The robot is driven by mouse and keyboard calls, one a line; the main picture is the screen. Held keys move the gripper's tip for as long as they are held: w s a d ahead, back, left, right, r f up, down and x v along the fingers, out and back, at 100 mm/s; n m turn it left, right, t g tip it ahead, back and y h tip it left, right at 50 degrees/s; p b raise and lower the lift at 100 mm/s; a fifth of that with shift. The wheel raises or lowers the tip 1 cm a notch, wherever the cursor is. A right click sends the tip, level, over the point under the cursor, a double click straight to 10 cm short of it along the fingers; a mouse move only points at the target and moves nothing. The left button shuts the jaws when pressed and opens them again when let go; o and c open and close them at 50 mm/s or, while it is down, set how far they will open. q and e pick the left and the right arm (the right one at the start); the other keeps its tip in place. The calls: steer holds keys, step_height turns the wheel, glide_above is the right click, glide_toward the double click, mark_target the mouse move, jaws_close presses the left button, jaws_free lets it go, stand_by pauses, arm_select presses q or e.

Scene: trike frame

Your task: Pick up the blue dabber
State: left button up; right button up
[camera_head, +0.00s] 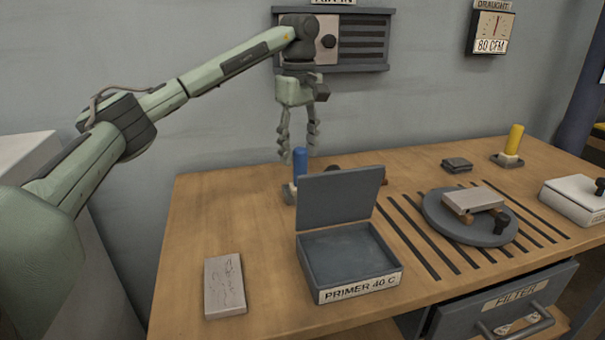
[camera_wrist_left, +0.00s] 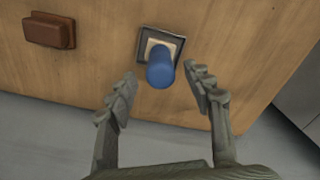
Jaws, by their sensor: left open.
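The blue dabber (camera_head: 300,162) stands upright at the back left of the wooden bench, behind the raised lid of the primer box. Its base is partly hidden by that lid. In the left wrist view the blue dabber (camera_wrist_left: 160,68) stands in a square holder (camera_wrist_left: 178,38). My left gripper (camera_head: 299,150) is open and points down, above the dabber. In the left wrist view my left gripper (camera_wrist_left: 160,92) has its two fingers apart, with the dabber's top showing between and slightly beyond the tips. Nothing is held. My right gripper is not in view.
The open grey primer box (camera_head: 350,255) stands close in front of the dabber. A brown block (camera_wrist_left: 49,30) lies near the dabber. A pale slab (camera_head: 225,286), a round turntable (camera_head: 468,217) and a yellow dabber (camera_head: 514,140) are also on the bench (camera_head: 260,265). The wall is behind.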

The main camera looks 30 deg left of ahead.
mark_target(300, 173)
arm_select(q)
steer(key=f, duration=0.5)
steer(key=shift+s+d+f+p, duration=0.2)
steer(key=shift+d+f+p, duration=0.1)
steer(key=shift+f, duration=0.05)
jaws_close()
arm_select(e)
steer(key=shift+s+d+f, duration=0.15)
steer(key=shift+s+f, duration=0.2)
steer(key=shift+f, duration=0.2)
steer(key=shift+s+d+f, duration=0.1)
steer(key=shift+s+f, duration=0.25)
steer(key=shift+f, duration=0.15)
